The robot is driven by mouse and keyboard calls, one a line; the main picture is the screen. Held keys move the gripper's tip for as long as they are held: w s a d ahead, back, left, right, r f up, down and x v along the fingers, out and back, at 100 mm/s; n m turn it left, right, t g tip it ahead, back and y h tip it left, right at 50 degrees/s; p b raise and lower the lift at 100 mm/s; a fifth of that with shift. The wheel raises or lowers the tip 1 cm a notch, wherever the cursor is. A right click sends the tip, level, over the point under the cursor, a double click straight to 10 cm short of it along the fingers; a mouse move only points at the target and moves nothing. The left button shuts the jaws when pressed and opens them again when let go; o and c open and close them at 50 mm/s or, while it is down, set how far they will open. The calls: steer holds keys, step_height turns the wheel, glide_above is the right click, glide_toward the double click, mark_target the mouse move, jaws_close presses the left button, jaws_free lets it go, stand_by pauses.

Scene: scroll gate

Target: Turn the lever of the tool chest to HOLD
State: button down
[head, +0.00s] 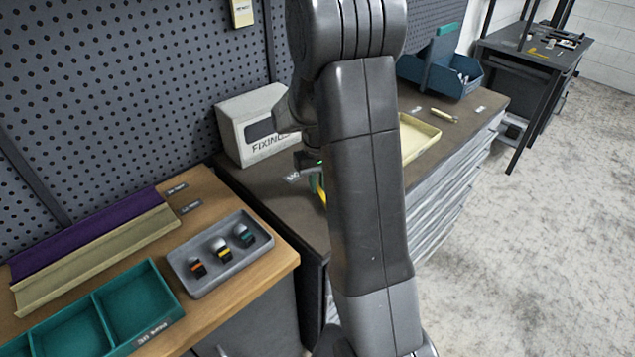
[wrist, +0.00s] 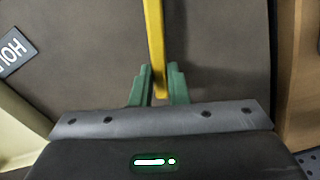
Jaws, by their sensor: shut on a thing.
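The yellow lever (wrist: 153,35) runs from the top of the wrist view down between the green fingers of my gripper (wrist: 160,82). The gripper is shut on the lever's near end. A label with the letters "HOL" (wrist: 12,52) lies at the left edge of the wrist view, apart from the lever; its end is cut off. The tool chest (head: 450,205) has a dark top and grey drawers in the head view. There my arm hides most of the lever and gripper; a bit of yellow lever (head: 319,190) shows left of the arm. The lever's pivot is not in view.
A white FIXINGS box (head: 240,135) stands behind my gripper on the chest. A cream tray (head: 425,133) and a blue bin (head: 455,78) lie to the right. The wooden bench (head: 225,310) at left holds a grey tray (head: 197,285) and teal compartments (head: 165,318).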

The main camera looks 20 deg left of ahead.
steer(key=shift+w, duration=0.1)
steer(key=w+d+m, duration=0.1)
steer(key=m, duration=0.1)
steer(key=d+m, duration=0.1)
steer(key=m, duration=0.1)
steer(key=shift+w+d+b, duration=0.3)
steer(key=shift+w+b, duration=0.1)
steer(key=d+m, duration=0.1)
steer(key=m, duration=0.1)
steer(key=d+m, duration=0.2)
steer(key=shift+w+d+m+b, duration=0.1)
steer(key=shift+w+m+b, duration=0.25)
steer(key=shift+m, duration=0.05)
steer(key=d+m, duration=0.1)
steer(key=m, duration=0.1)
steer(key=shift+d+m, duration=0.3)
steer(key=shift+d, duration=0.05)
steer(key=shift+s+d+r+m+b, duration=0.1)
steer(key=shift+s+d+m+b, duration=0.1)
steer(key=shift+d+m, duration=0.35)
steer(key=shift+s+d+m+b, duration=0.15)
steer(key=shift+d+m, duration=0.2)
steer(key=shift+m, duration=0.4)
